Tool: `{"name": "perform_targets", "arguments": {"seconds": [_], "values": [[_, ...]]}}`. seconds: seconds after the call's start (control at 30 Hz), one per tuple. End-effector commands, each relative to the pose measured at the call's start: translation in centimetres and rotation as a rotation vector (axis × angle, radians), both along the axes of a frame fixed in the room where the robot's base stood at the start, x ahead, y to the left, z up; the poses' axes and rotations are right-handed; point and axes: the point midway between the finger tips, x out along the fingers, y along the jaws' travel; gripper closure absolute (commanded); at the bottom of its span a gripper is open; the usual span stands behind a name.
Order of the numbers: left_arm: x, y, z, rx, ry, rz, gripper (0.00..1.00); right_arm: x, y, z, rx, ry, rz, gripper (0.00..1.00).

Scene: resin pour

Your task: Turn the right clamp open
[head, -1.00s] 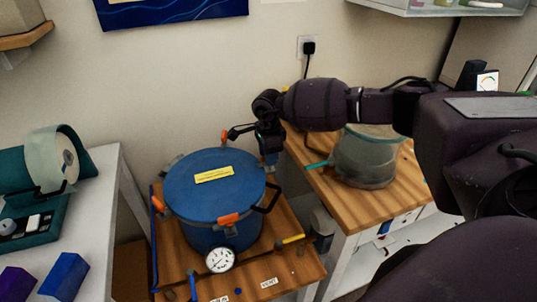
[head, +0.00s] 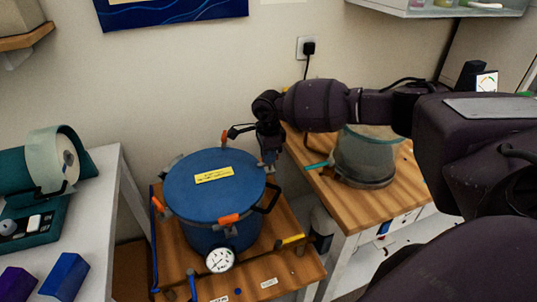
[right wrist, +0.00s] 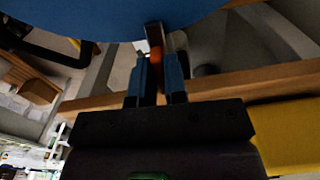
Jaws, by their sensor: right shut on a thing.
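The blue pressure pot (head: 205,205) stands on a small wooden table, its lid on and a yellow label on top. Orange-tipped clamps show at its left (head: 157,204), front (head: 229,218) and back (head: 224,138). The right clamp is mostly hidden behind my right gripper (head: 270,162), at the pot's right rim. In the right wrist view, the right clamp (right wrist: 155,52), grey with an orange part, stands between the blue fingers of my right gripper (right wrist: 158,80), which are shut on it. My left gripper is out of view.
A pressure gauge (head: 220,260) sits at the pot's front. A black handle (head: 268,197) sticks out at its right, close to my gripper. A glass vessel (head: 365,158) stands on the wooden bench at the right. A white table (head: 95,215) is at the left.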

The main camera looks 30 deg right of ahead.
Motion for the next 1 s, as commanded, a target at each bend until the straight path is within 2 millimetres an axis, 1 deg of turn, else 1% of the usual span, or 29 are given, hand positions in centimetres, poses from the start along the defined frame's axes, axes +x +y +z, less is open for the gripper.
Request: {"name": "perform_targets", "arguments": {"seconds": [0.27,1.0], "values": [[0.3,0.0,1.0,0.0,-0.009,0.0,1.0,0.1,-0.1,0.2,0.0,0.0,-0.213,1.0],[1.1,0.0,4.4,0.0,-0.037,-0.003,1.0,0.4,-0.4,0.2,-0.001,0.0,-0.918,1.0]]}}
